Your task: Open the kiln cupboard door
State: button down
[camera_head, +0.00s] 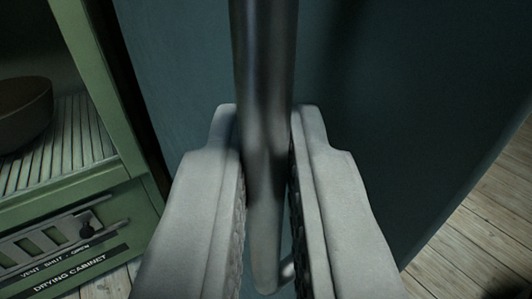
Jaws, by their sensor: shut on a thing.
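My gripper (266,175) is in the middle of the camera_head view. Its two pale grey fingers are shut on a dark metal bar handle (265,50), one finger on each side. The handle runs upright from the top edge down between the fingers, and its lower end curves toward the door below them. The handle is on a dark blue-green door panel (410,90) that fills the middle and right of the view. The upper end of the handle and the door's hinges are out of view.
At left stands a green drying cabinet (95,70) with a ribbed shelf (70,140) and a brown bowl (25,110) on it. A vent slider (85,228) and label sit below. Wooden floor (470,240) shows at lower right.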

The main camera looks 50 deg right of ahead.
jog(key=c, duration=1.6)
grip_release()
jog(key=shift+w+d, duration=0.1)
jog(key=shift+c, duration=0.2)
jog(key=v, duration=1.7)
